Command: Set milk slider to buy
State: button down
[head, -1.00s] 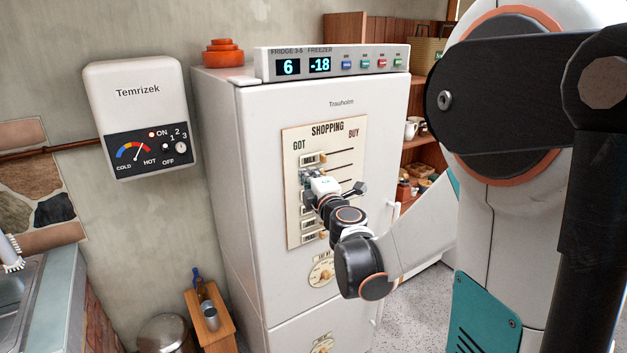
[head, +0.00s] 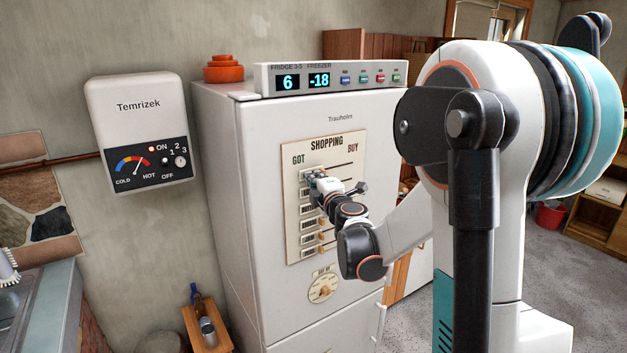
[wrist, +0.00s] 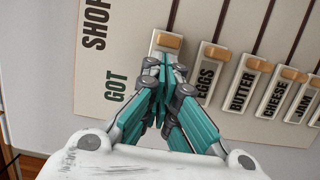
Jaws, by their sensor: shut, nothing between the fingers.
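The cream shopping board (head: 345,150) is on the fridge door, with GOT on its left and BUY on its right. In the wrist view its top-row slider has a tan knob (wrist: 167,40) at the GOT end; my fingers cover its label, so I cannot read whether it says milk. The eggs knob (wrist: 215,52) and butter knob (wrist: 258,63) are also at their GOT ends. My gripper (wrist: 157,68) is shut and empty, with its teal fingertips just beside the top-row knob. I cannot tell whether they touch it. My gripper (head: 317,179) also hides the upper rows in the head view.
The cheese label (wrist: 273,100) and jam label (wrist: 304,103) follow along the board. A round dial (head: 323,288) lies below it on the door. A control panel (head: 330,77) tops the fridge. A heater (head: 142,130) hangs on the left wall.

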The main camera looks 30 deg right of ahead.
jog(key=d, duration=0.4)
jog(key=d+b, duration=0.1)
jog(key=d, duration=0.7)
jog(key=shift+w+d, duration=0.3)
jog(key=shift+d, duration=0.05)
jog(key=shift+a, duration=0.2)
jog(key=shift+w+a+f+b, duration=0.1)
jog(key=shift+a+b, duration=0.2)
jog(key=shift+a, duration=0.05)
jog(key=a, duration=0.3)
jog(key=shift+a, duration=0.1)
jog(key=s+a, duration=0.2)
jog(key=s, duration=0.8)
